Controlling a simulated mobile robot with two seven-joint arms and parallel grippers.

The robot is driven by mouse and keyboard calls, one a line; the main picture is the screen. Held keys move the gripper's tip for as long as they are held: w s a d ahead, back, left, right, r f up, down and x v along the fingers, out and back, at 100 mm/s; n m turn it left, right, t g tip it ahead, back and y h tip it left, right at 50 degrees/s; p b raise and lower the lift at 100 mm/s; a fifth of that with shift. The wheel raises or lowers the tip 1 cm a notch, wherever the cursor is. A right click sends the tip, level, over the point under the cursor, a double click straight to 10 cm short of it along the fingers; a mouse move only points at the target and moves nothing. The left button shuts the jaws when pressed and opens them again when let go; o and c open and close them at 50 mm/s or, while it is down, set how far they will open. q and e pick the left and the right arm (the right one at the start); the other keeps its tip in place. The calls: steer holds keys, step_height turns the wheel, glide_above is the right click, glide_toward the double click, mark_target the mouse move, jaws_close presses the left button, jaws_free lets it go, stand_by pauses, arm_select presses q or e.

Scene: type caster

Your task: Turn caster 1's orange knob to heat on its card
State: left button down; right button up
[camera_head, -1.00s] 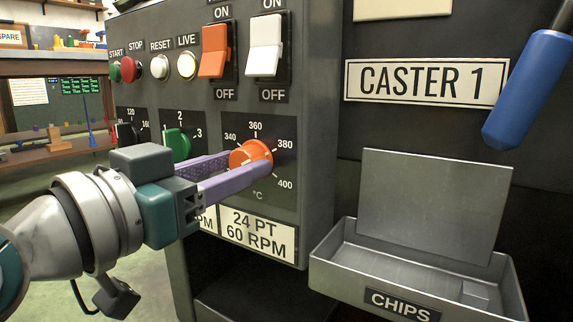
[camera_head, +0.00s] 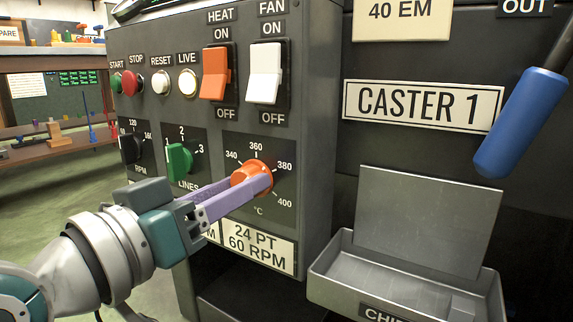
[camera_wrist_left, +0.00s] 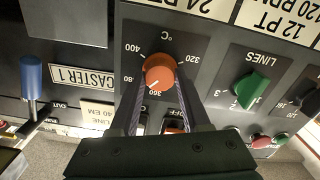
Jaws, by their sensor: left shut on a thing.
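The orange knob (camera_head: 248,172) sits on a black dial plate marked 340, 360, 380, 400 and °C on caster 1's grey panel. My left gripper (camera_head: 256,182) is shut on this knob, its purple fingers reaching in from the lower left and partly covering it. The left wrist view shows the knob (camera_wrist_left: 158,72) between the fingers, upside down, with its pale mark near 360. A card reading 24 PT 60 RPM (camera_head: 259,247) is below the dial. No temperature is readable on it. My right gripper is not in view.
A green LINES knob (camera_head: 180,162) and a black RPM knob (camera_head: 131,148) are left of the dial. Orange HEAT (camera_head: 214,75) and white FAN (camera_head: 264,75) switches are above. A chips tray (camera_head: 400,290) and blue-handled lever (camera_head: 520,122) stand to the right.

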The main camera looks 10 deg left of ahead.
arm_select(q)
steer(key=shift+n+p, duration=1.65)
steer(key=shift+n, duration=2.15)
steer(key=shift+c, duration=1.9)
jaws_free()
